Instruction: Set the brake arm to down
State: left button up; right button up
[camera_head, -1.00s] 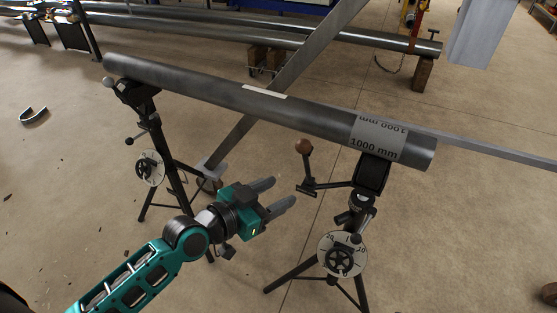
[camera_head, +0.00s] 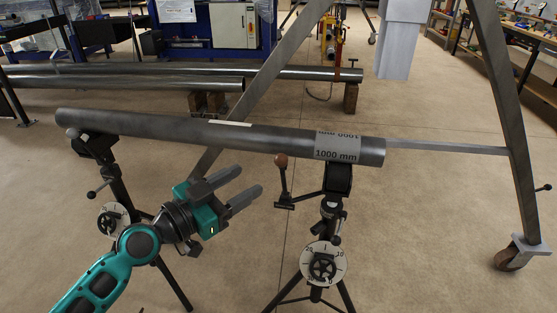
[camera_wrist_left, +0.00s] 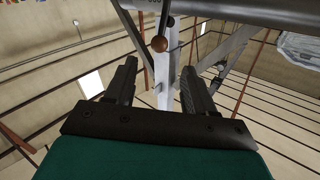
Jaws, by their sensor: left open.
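The brake arm (camera_head: 283,178) is a thin lever with a brown ball on its end, on the left side of the right pipe stand (camera_head: 329,207). It points upward, ball at the top, beside the pipe. My left gripper (camera_head: 247,179) is open and empty, to the left of the brake arm, its fingers pointing right and slightly up toward it. In the left wrist view the brown ball (camera_wrist_left: 160,44) shows beyond the gap between the open fingers (camera_wrist_left: 160,85), apparently apart from them. My right gripper is out of view.
A grey pipe (camera_head: 200,127) marked 1000 mm lies across both stands, just above my gripper. The left stand (camera_head: 118,190) is behind my arm. A round dial with a handwheel (camera_head: 323,267) sits low on the right stand. A metal frame leg (camera_head: 508,130) stands right. Floor between the stands is mostly open.

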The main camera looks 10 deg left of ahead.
aim_at(276, 164)
pick_arm(q)
jog(key=p+x, duration=0.1)
jog(key=x, duration=1)
jog(key=shift+c, duration=0.2)
grip_shut()
